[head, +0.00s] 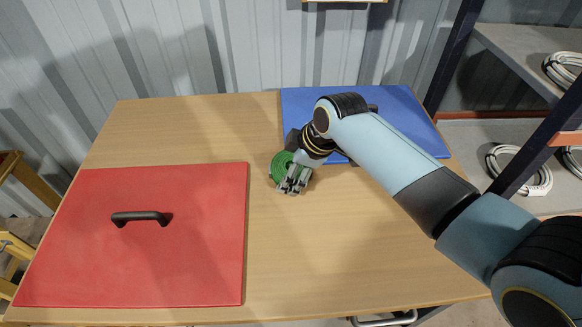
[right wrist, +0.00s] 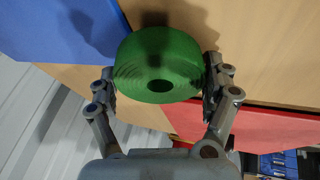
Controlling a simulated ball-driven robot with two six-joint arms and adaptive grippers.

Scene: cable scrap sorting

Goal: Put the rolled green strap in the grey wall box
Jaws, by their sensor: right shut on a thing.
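The rolled green strap (head: 281,166) is at the middle of the table in the head view. It fills the space between the fingers in the right wrist view (right wrist: 158,66), with its round coiled face and dark centre hole showing. My right gripper (head: 290,183) is shut on the strap, one finger on each side. Whether the strap touches the table is hard to tell. My left gripper is not in view. I cannot make out a grey wall box in either view; only the lower edge of something (head: 340,1) on the wall shows at the top of the head view.
A red panel with a black handle (head: 140,217) covers the table's left part. A blue panel (head: 420,125) lies at the back right, partly behind my right arm. Shelves with coiled white cables (head: 520,170) stand at the right. Bare wooden tabletop (head: 330,260) is clear in front.

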